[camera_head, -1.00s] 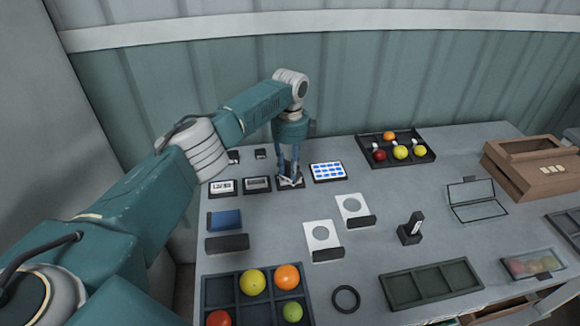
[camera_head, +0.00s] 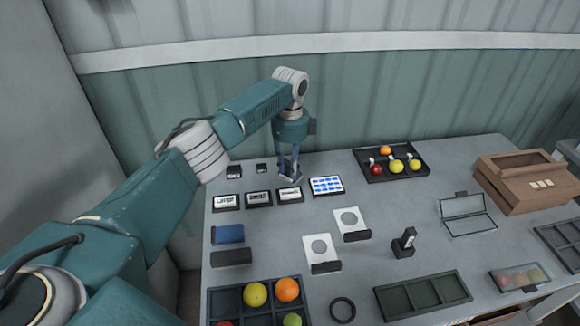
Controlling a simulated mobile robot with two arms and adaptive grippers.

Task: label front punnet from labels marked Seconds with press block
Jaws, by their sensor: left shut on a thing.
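My left gripper (camera_head: 290,172) is shut on a small, flat, dark-and-grey piece, apparently the press block. It is raised just behind and above the third label holder (camera_head: 290,195), whose wording looks like Seconds but is small. The holder at the left (camera_head: 226,202) reads Large; the one between (camera_head: 259,199) is hard to read. A clear punnet with fruit (camera_head: 520,278), apparently the front punnet, sits at the right front edge. My right gripper is not in view.
A blue-and-white sheet holder (camera_head: 326,186) stands right of the labels. Two white cards (camera_head: 321,250) and a dark stamp-like object (camera_head: 404,243) lie mid-table. An open clear container (camera_head: 467,214), a brown box (camera_head: 528,180) and an empty green tray (camera_head: 422,294) are further right.

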